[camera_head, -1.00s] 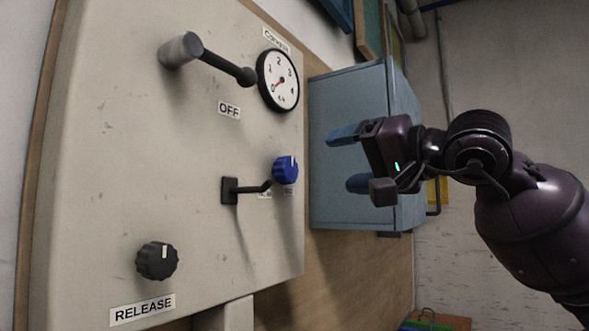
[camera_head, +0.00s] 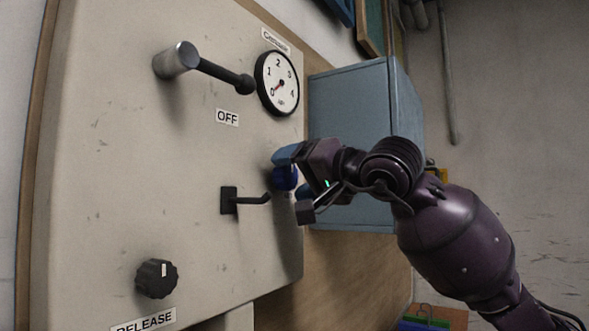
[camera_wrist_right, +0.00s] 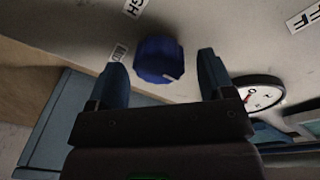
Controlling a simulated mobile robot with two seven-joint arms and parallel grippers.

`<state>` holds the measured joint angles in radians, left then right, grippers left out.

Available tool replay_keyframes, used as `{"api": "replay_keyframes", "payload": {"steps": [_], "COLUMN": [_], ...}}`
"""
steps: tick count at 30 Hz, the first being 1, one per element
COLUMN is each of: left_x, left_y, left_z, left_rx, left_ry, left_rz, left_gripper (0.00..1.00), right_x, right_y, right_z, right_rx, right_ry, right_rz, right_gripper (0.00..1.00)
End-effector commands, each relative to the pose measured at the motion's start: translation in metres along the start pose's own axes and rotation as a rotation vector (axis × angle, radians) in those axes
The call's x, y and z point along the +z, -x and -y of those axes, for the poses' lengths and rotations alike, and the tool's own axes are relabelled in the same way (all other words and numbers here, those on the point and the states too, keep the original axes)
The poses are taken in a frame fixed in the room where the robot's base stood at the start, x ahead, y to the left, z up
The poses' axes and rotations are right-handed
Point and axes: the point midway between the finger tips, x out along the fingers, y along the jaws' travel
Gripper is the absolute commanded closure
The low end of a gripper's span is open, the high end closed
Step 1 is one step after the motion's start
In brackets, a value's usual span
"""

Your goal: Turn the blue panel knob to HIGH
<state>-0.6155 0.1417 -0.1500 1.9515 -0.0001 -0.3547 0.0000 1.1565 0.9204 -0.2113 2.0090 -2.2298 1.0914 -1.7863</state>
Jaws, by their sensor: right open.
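The blue knob (camera_head: 285,178) stands on the beige panel (camera_head: 130,150) near its right edge, partly hidden by my right gripper (camera_head: 292,174) in the head view. In the right wrist view the blue knob (camera_wrist_right: 158,58) shows whole, with a pale pointer line at its lower right. My right gripper (camera_wrist_right: 163,80) is open, with one blue finger on each side of the knob and gaps visible between. I cannot tell whether the fingertips reach past the knob's face. A label ending in "GH" (camera_wrist_right: 135,5) lies above the knob. My left gripper is not in view.
A black hooked lever (camera_head: 230,200) sits just left of the knob. A dial gauge (camera_head: 277,83), a long lever (camera_head: 222,74) marked OFF and a black knob (camera_head: 156,279) marked RELEASE are also on the panel. A blue-grey cabinet (camera_head: 350,100) stands behind my right gripper.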

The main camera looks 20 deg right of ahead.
Motion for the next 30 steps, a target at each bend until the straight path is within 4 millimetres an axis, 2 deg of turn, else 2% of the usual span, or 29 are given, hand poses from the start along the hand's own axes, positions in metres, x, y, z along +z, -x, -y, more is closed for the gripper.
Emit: {"api": "replay_keyframes", "payload": {"steps": [11, 20, 30], "left_x": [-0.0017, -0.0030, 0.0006], "left_y": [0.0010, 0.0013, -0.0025], "left_z": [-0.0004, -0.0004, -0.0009], "left_rx": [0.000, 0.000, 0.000], "left_ry": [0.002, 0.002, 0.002], "left_rz": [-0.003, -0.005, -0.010], "left_gripper": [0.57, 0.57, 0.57], "right_x": [0.0002, 0.0001, 0.0005], "right_y": [-0.0038, -0.0036, -0.0032], "right_z": [0.0000, 0.0000, -0.0007], "right_rx": [0.000, 0.000, 0.004], "right_ry": [0.001, 0.001, -0.049], "right_rz": [0.000, 0.000, 0.002], "right_gripper": [0.27, 0.72, 0.74]}}
